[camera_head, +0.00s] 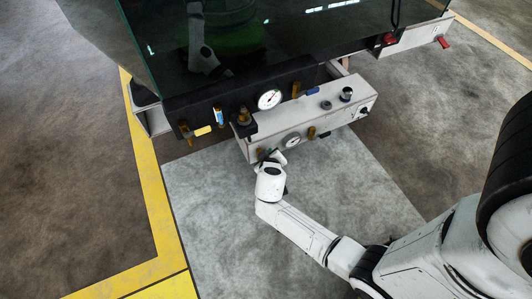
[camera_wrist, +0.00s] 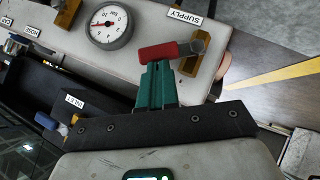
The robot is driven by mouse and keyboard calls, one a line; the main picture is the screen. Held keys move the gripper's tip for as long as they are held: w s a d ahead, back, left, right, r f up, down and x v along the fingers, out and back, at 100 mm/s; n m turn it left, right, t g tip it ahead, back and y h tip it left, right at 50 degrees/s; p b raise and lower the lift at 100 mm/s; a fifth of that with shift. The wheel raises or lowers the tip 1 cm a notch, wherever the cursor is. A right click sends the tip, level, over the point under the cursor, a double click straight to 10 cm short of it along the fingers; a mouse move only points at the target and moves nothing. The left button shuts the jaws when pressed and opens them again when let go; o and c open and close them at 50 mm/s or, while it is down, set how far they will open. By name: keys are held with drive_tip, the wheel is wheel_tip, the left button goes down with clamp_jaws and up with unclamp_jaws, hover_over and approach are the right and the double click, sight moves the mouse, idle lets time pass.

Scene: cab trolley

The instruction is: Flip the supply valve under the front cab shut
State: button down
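The supply valve shows in the wrist view as a brass body (camera_wrist: 193,66) with a red lever handle (camera_wrist: 158,52). It sits beside the SUPPLY label (camera_wrist: 184,17) on a pale panel box (camera_wrist: 150,25). The handle points left from the brass body in that view. My gripper (camera_wrist: 158,68) has its two green fingers close together, with the tips right at the handle. The handle lies across the tips, and I cannot tell whether they touch. In the head view the panel box (camera_head: 310,128) is under the cab front, and my wrist hides the valve and fingers.
A pressure gauge (camera_wrist: 110,27) sits left of the valve. A black panel (camera_head: 220,108) with brass valves and a gauge (camera_head: 269,99) is behind the box. The glass cab front (camera_head: 260,40) overhangs it. The floor (camera_head: 340,180) in front is clear, with a yellow line (camera_head: 150,190) at left.

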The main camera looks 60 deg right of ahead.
drive_tip(key=shift+s+d+f+m+t+y+p, duration=0.3)
drive_tip(key=shift+s+d+f+m+y, duration=0.15)
drive_tip(key=shift+d+y, duration=0.2)
drive_tip(key=shift+s+d+f+m+t+y+p, duration=0.15)
drive_tip(key=shift+s+d+f+m+t+y, duration=0.2)
drive_tip(key=shift+d+f+y, duration=0.25)
drive_tip(key=shift+s, duration=0.1)
drive_tip(key=s+a+r+p, duration=0.2)
drive_tip(key=r+p, duration=0.1)
drive_tip(key=r, duration=0.2)
drive_tip(key=s+a+r+p, duration=0.2)
drive_tip(key=s+r+p, duration=0.1)
drive_tip(key=r, duration=0.3)
drive_tip(key=shift+s+r+p, duration=0.15)
drive_tip(key=shift+s+p, duration=0.15)
drive_tip(key=shift+p, duration=0.4)
